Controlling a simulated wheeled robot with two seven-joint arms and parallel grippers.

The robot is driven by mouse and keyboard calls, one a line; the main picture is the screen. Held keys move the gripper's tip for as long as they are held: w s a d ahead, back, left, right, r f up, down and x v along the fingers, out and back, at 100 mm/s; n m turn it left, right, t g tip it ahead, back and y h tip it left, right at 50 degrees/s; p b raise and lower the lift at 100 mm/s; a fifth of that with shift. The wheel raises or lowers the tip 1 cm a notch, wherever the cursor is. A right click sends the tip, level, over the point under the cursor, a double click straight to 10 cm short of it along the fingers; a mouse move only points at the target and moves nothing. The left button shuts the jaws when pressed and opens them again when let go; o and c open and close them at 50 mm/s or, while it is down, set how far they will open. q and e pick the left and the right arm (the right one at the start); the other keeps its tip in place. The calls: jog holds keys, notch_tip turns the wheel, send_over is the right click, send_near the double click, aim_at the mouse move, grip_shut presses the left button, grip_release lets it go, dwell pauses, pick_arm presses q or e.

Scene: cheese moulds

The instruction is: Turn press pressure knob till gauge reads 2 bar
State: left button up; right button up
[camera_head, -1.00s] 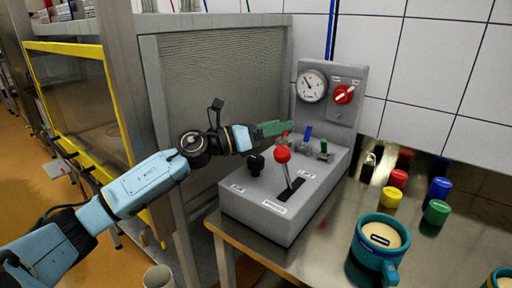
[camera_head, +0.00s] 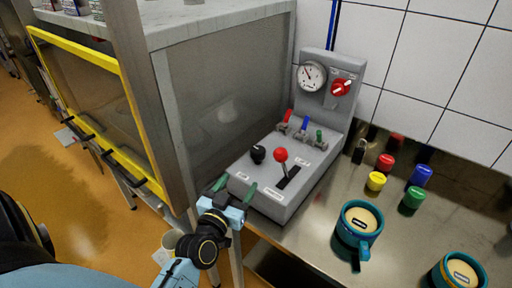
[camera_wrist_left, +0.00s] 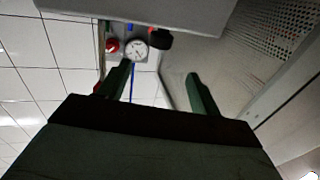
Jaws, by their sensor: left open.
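The grey press control box (camera_head: 262,183) stands on the steel table. Its upright panel carries a round white gauge (camera_head: 311,76) with a dark needle pointing up-left; the numbers are too small to read. Right of it is a red rotary knob (camera_head: 341,87) with a white bar. A black knob (camera_head: 258,154) stands on the box top beside a red-balled lever (camera_head: 281,155). I cannot tell which knob sets pressure. My left gripper (camera_head: 235,188) is open and empty, at the box's near left corner. The left wrist view shows its green fingers apart, with the gauge (camera_wrist_left: 135,50) beyond.
Small red, blue and green valve handles (camera_head: 304,124) sit behind the lever. A grey cabinet (camera_head: 225,90) with a yellow-framed front is at left.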

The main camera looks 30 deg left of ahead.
aim_at(255, 157)
pick_arm(q)
jog(key=w+a, duration=0.1)
jog(key=w, duration=0.7)
jog(key=w+a, duration=0.1)
jog(key=w, duration=0.4)
jog(key=shift+a+f, duration=0.15)
jog(key=shift+a, duration=0.15)
jog(key=c, duration=1)
